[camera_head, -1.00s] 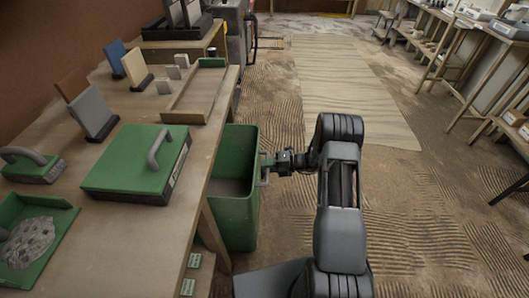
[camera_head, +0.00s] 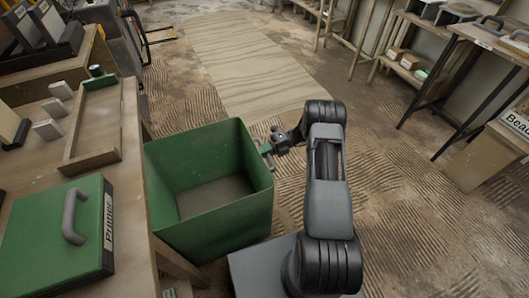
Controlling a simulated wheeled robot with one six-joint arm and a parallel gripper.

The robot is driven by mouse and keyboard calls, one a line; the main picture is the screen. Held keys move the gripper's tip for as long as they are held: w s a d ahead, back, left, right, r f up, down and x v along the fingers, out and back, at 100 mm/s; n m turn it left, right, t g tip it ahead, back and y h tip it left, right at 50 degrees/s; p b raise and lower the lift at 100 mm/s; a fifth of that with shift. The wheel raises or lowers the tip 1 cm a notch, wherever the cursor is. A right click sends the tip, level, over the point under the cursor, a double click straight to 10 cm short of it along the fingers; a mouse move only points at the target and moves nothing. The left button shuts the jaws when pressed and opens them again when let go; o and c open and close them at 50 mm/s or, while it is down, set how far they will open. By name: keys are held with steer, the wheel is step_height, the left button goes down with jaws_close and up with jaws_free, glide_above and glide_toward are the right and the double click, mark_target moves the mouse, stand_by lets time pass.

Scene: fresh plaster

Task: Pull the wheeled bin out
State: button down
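The green wheeled bin (camera_head: 228,232) stands on the floor just right of the wooden workbench, its open top in full view and its inside empty. Its left side is close to the bench edge. My gripper (camera_head: 266,150) is at the upper part of the bin's right side, at the handle. The fingers seem closed around the handle, but they are small and partly hidden by the bin rim and my wrist. The bin's wheels are not visible.
The workbench (camera_head: 138,190) fills the left side, with a green case marked Primer (camera_head: 50,240) and a wooden tray (camera_head: 88,145) on it. A pale mat (camera_head: 245,65) lies on the floor behind. Shelves and a table (camera_head: 480,50) stand at right. The middle floor is clear.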

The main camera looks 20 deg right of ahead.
steer(key=shift+d, duration=0.25)
steer(key=c, duration=1.3)
jaws_free()
steer(key=shift+d, duration=0.2)
steer(key=shift+o, duration=1.2)
steer(key=shift+a, duration=0.25)
steer(key=v, duration=1.4)
steer(key=shift+p, duration=0.4)
steer(key=shift+a, duration=0.1)
